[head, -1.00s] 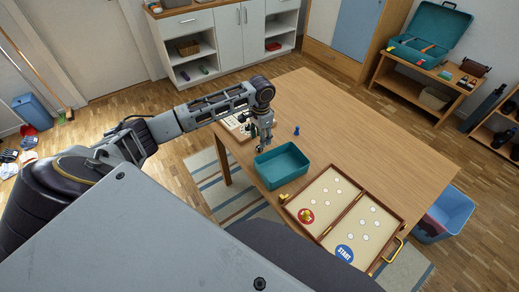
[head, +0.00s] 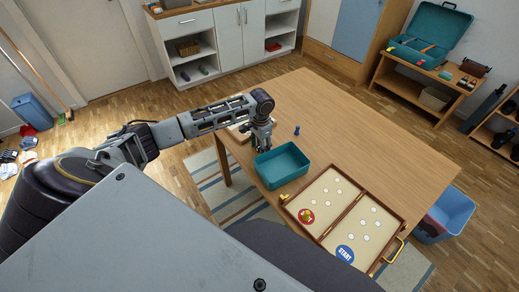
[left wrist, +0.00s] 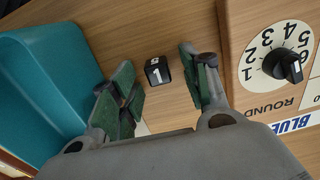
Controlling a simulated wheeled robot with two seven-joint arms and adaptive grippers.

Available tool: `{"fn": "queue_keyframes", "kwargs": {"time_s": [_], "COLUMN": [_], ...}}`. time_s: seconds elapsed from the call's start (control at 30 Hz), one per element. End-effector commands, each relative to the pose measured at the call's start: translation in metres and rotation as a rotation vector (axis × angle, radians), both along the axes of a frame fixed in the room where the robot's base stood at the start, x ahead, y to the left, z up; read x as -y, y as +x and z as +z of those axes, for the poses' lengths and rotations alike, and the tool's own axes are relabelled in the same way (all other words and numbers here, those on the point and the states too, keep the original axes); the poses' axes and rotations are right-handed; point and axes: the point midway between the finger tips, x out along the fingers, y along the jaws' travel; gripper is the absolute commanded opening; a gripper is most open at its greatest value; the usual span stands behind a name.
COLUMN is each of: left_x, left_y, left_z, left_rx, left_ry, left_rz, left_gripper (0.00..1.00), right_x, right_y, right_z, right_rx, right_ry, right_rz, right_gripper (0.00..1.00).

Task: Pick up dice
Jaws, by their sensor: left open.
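The dice (left wrist: 158,71) is a small black cube with white numbers, a 1 facing the camera, lying on the wooden table in the left wrist view. My left gripper (left wrist: 162,85) is open, with its green-padded fingers on either side of the dice and slightly short of it. The dice appears apart from both fingers. In the head view, my left gripper (head: 263,148) points down at the table beside the teal tray, and the dice is hidden there. My right gripper is not in view.
The teal tray (left wrist: 50,75) is close on one side and the scoreboard with a round dial (left wrist: 272,65) on the other. A blue pawn (head: 297,130) stands behind the tray. An open game board (head: 358,203) lies to the right.

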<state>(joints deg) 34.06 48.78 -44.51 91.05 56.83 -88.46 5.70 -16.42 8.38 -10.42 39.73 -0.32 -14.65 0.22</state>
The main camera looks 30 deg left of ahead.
Motion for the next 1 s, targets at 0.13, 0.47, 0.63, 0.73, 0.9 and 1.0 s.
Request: {"fn": "queue_keyframes", "kwargs": {"time_s": [0.13, 0.47, 0.63, 0.73, 0.9, 1.0], "left_x": [0.000, 0.000, 0.000, 0.000, 0.000, 0.000], "left_y": [0.000, 0.000, 0.000, 0.000, 0.000, 0.000], "left_z": [0.000, 0.000, 0.000, 0.000, 0.000, 0.001], "left_rx": [0.000, 0.001, 0.001, 0.001, 0.001, 0.001], "left_ry": [0.000, 0.000, 0.000, 0.000, 0.000, 0.000], "left_rz": [0.000, 0.000, 0.000, 0.000, 0.000, 0.000], "left_gripper": [0.46, 0.39, 0.17, 0.11, 0.11, 0.11], "right_x": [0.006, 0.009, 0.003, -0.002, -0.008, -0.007], "right_y": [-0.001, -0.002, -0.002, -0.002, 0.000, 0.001], "right_z": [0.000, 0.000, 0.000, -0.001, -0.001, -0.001], "right_rx": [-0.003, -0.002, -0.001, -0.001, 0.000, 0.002], "right_ry": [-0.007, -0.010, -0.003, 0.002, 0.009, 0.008], "right_rz": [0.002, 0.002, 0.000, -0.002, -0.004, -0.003], "right_gripper": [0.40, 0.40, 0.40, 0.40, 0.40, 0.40]}}
